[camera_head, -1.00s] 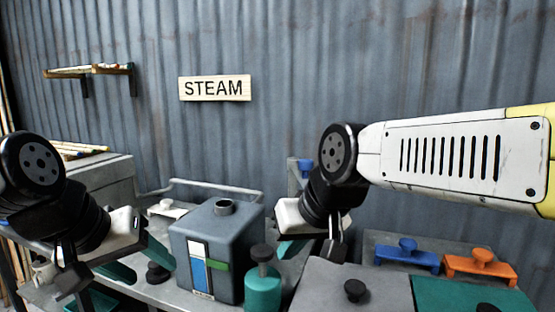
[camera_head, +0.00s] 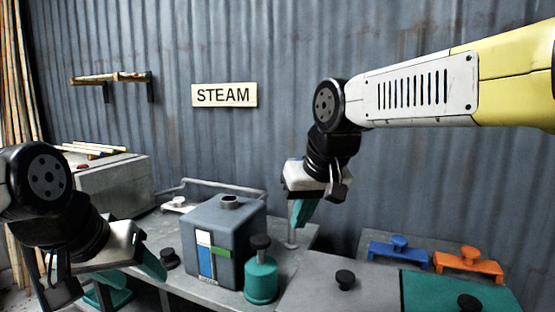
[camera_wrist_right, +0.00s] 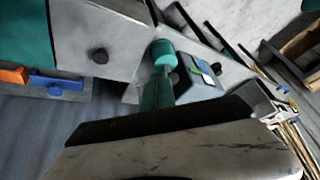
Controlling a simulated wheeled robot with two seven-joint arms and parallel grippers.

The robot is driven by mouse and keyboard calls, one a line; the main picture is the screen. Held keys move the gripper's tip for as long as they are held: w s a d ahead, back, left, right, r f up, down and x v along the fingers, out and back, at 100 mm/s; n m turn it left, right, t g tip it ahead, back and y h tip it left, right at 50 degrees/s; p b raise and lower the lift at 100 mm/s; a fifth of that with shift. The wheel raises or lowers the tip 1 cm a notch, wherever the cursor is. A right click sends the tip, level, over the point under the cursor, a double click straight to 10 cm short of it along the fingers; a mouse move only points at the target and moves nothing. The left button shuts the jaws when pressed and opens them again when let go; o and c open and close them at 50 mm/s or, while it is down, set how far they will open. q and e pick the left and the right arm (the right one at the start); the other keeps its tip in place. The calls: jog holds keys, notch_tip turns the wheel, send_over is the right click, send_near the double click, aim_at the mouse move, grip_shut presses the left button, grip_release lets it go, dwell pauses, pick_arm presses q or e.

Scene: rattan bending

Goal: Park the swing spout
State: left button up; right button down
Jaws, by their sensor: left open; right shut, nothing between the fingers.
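A thin grey pipe (camera_head: 225,185), which looks like the swing spout, runs behind the grey boiler box (camera_head: 222,240); its right end passes behind the box's upper right corner. A teal finger (camera_wrist_right: 156,95) also shows in the right wrist view. My left gripper (camera_head: 135,280) is open and empty, low at the left of the box.
A teal bottle (camera_head: 261,278) with a dark knob stands before the box. A grey lid (camera_head: 320,285) and teal panel (camera_head: 440,292) lie at right, with blue (camera_head: 398,252) and orange (camera_head: 468,263) handled pieces behind. A grey bin (camera_head: 118,185) is at left.

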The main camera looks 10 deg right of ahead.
jog(key=w+a+r+m+h, duration=0.1)
jog(key=w+a+r+h, duration=0.1)
jog(key=w+r, duration=0.4)
jog(key=w+a+r+h, duration=0.1)
jog(key=w+r+h, duration=0.2)
jog(key=w, duration=0.6)
jog(key=w+a+r+m+h, duration=0.1)
jog(key=w+a+r+h, duration=0.1)
jog(key=w+r, duration=0.4)
jog(key=s+d+r+x, duration=0.1)
jog(key=d+x, duration=0.1)
jog(key=x, duration=1.1)
jog(key=shift+d+f+g, duration=0.25)
jog(key=shift+d+g, duration=0.05)
jog(key=shift+d, duration=0.1)
jog(key=shift+d, duration=0.1)
